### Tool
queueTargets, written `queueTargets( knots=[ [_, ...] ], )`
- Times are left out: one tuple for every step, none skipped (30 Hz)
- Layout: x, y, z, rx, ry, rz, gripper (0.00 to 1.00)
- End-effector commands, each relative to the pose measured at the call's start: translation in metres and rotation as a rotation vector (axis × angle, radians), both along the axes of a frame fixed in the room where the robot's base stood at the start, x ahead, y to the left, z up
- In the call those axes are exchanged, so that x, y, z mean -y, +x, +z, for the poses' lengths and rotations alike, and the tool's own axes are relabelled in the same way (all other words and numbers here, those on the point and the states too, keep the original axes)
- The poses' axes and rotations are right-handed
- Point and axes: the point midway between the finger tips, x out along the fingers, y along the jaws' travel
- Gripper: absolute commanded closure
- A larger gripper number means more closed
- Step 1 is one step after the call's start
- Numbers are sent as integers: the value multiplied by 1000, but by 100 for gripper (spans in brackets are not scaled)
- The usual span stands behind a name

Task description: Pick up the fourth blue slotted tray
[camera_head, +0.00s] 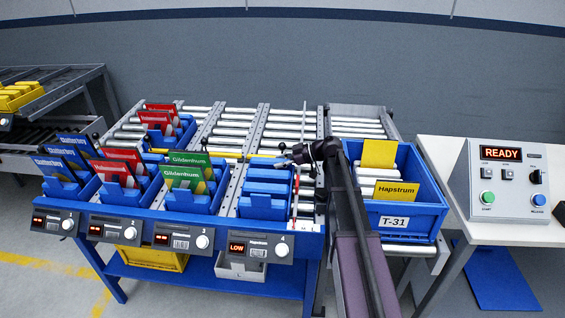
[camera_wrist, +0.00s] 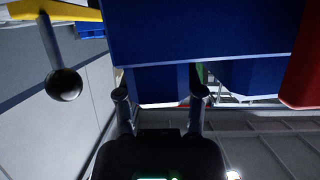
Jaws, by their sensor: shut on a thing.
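Several blue slotted trays (camera_head: 265,188) stand in a row in lane 4, the lane labelled Hapstrum; no cards show in them. My gripper (camera_head: 297,154) is at the back right of this row, over the roller lane. In the wrist view, the two fingers of my gripper (camera_wrist: 160,94) stand on either side of a blue tray part (camera_wrist: 158,84) and are shut on it. A large blue surface fills the top of that view and hides the rest of the tray. From the head view I cannot tell the exact contact.
A blue tote (camera_head: 407,219) marked T-31 holds yellow cards right of my arm. Red, green and dark blue cards fill trays in the other lanes. A black ball knob (camera_wrist: 64,85) is close by on the left. A control box (camera_head: 505,185) reads READY.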

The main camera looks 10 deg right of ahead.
Motion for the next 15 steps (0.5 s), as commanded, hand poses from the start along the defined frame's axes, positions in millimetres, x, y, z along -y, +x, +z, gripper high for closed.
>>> queueTargets(
  knots=[
    [0, 0, 10, 0, 2, 0, 100],
    [0, 0, 13, 0, 2, -1, 100],
    [0, 1, 17, 0, 2, -1, 100],
    [0, 1, 20, 0, 2, -1, 100],
    [0, 1, 24, 1, 2, -2, 100],
    [0, 1, 28, 1, 2, -2, 100],
    [0, 1, 32, 1, 2, -2, 100],
    [0, 1, 35, 1, 2, -2, 100],
    [0, 1, 40, 1, 2, -2, 100],
    [0, 1, 44, 1, 2, -3, 100],
    [0, 1, 47, 1, 2, -3, 100],
    [0, 1, 52, 2, 2, -3, 100],
    [0, 1, 55, 2, 2, -3, 100],
    [0, 1, 59, 2, 2, -3, 100],
    [0, 1, 63, 2, 2, -3, 100]
  ],
)
